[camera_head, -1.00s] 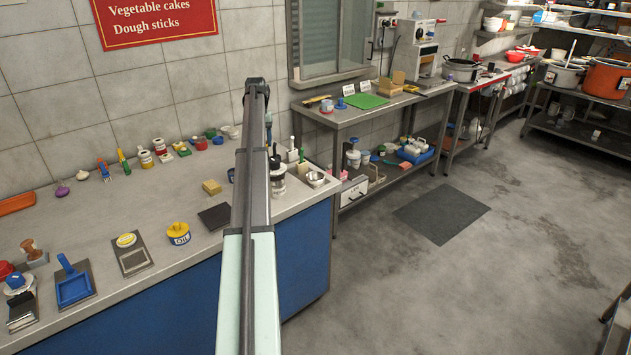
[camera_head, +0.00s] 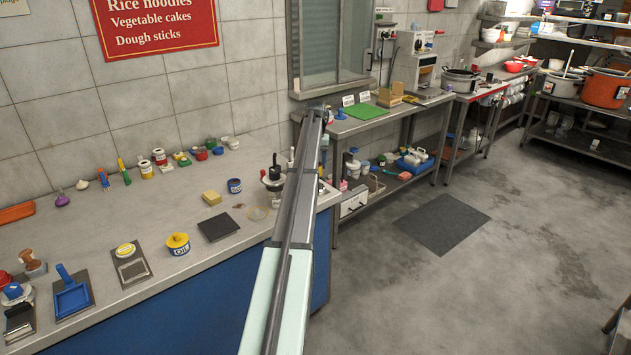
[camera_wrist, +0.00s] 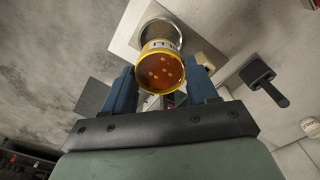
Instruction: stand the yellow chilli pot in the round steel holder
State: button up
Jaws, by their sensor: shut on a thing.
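The yellow chilli pot (camera_wrist: 161,68) is between the two blue fingers of my gripper (camera_wrist: 163,88) in the wrist view. Its open top faces the camera and shows orange-red chilli with pale spots. The round steel holder (camera_wrist: 143,25) shows just beyond the pot as a ring on a pale square plate. The pot's far end overlaps the ring in the picture; I cannot tell whether it is inside the ring or above it. In the head view my arm hides the pot, and I cannot make out the fingers.
A black-handled tool (camera_wrist: 262,78) lies beside the holder. Another table with a green board (camera_head: 366,112) stands beyond.

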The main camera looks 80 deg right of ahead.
jog(key=shift+f, duration=3.5)
jog(key=shift+f, duration=0.15)
jog(key=o, duration=1.2)
jog(key=shift+c, duration=0.2)
notch_tip(320, 180, up, 12)
jog(key=shift+r, duration=0.15)
